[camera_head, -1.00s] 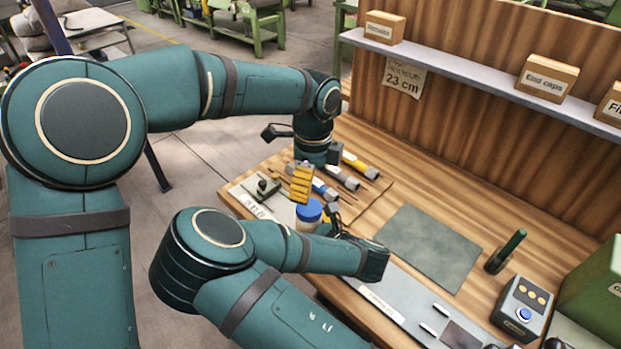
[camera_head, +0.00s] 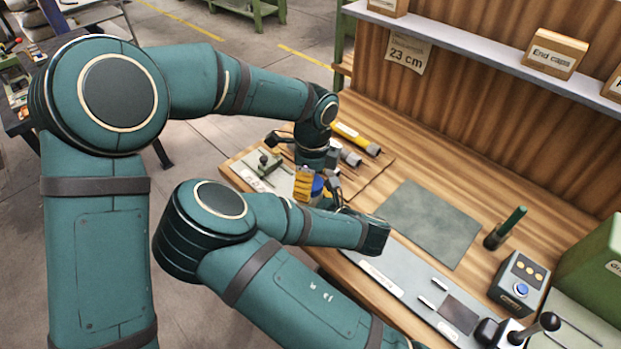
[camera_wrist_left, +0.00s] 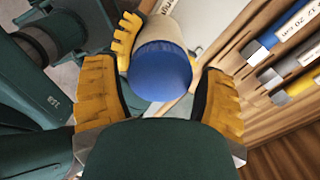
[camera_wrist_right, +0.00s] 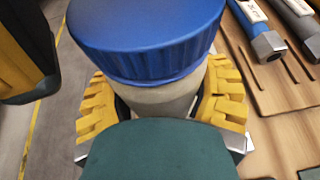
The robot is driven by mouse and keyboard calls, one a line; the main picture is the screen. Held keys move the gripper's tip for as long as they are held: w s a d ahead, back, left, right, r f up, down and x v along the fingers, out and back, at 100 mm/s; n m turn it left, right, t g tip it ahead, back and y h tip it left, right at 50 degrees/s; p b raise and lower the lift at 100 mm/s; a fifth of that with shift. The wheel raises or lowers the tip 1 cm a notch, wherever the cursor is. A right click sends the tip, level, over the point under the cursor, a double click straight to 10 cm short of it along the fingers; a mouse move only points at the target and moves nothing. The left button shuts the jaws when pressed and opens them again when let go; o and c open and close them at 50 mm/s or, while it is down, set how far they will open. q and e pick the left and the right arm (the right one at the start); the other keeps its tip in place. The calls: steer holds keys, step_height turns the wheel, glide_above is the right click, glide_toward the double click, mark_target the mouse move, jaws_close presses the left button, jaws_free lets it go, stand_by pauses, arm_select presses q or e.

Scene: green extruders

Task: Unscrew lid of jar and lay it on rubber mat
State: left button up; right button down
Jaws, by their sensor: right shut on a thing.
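The jar has a round blue lid (camera_wrist_right: 147,40) and a pale body (camera_wrist_right: 160,98). My right gripper (camera_wrist_right: 162,88) is shut on the jar's body, one finger on each side, below the lid. In the head view the right gripper is mostly hidden behind its own arm. My left gripper (camera_head: 308,187) is beside and above the jar, partly hiding the lid. In the left wrist view the lid (camera_wrist_left: 160,72) lies between its spread yellow fingers, with gaps at the sides. The rubber mat (camera_head: 428,222) is a bare dark grey-green rectangle on the bench.
Several tools with coloured handles (camera_head: 355,138) lie behind my left gripper. A green upright marker-like item in a holder (camera_head: 505,228), a button box (camera_head: 520,283) and a grey plate (camera_head: 385,270) stand around the mat. A shelf (camera_head: 480,55) with boxes runs along the back.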

arm_select(q)
steer(key=c, duration=0.8)
steer(key=n, duration=0.6)
steer(key=shift+n, duration=0.3)
steer(key=o, duration=1.3)
steer(key=shift+c, duration=0.2)
